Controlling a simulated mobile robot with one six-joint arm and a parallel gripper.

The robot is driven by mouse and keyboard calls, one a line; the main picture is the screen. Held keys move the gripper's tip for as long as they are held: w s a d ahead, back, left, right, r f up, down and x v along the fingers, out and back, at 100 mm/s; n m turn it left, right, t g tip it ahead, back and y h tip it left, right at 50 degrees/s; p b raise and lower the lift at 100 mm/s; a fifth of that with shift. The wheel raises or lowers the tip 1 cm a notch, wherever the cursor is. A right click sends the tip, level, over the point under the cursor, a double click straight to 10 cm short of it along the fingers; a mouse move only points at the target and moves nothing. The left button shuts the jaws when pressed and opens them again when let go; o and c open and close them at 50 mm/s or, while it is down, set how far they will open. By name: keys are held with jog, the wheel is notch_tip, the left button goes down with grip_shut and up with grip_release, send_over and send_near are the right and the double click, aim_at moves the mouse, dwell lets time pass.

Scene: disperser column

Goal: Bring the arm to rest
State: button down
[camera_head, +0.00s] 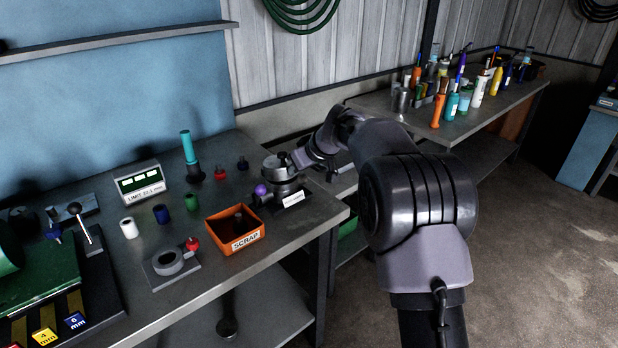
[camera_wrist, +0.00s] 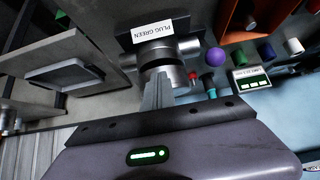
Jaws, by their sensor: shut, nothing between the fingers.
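My arm reaches from the lower right over the bench's right end in the head view. My gripper shows in the wrist view (camera_wrist: 157,84) with its grey fingers together and nothing between them. The fingertips are at or just over the round metal fixture (camera_wrist: 158,56) with the "PLUG GREEN" label; I cannot tell if they touch it. In the head view this fixture (camera_head: 283,185) stands near the bench's right end, with a purple ball (camera_head: 261,190) at its left side. My wrist is just right of it there, and the fingertips are hard to make out.
An orange SCRAP bin (camera_head: 235,233) stands left of the fixture on the bench (camera_head: 188,292). Several small coloured plugs, a teal-handled tool (camera_head: 189,150) and a display box (camera_head: 140,184) lie beyond. A second bench (camera_head: 452,128) with bottles is behind my arm. Open floor lies right.

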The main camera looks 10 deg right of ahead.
notch_tip(320, 180, up, 3)
jog(key=shift+r+p, duration=0.1)
jog(key=shift+p, duration=0.55)
jog(key=s+d+f+b, duration=0.2)
jog(key=s+d+f, duration=0.25)
jog(key=s, duration=0.35)
jog(key=s+r+m, duration=0.3)
jog(key=s+r, duration=0.2)
jog(key=s, duration=0.6)
jog(key=s+r+m, duration=0.2)
jog(key=s+r, duration=0.3)
jog(key=s, duration=0.6)
jog(key=s+d+f+m+h, duration=0.1)
jog(key=s+f+m, duration=0.1)
jog(key=s, duration=0.6)
jog(key=s+d+f+m+g+h, duration=0.1)
jog(key=s+m, duration=0.3)
jog(key=s, duration=0.5)
jog(key=shift+s+f+h, duration=0.2)
jog(key=shift+f+h, duration=0.1)
jog(key=shift+f, duration=0.4)
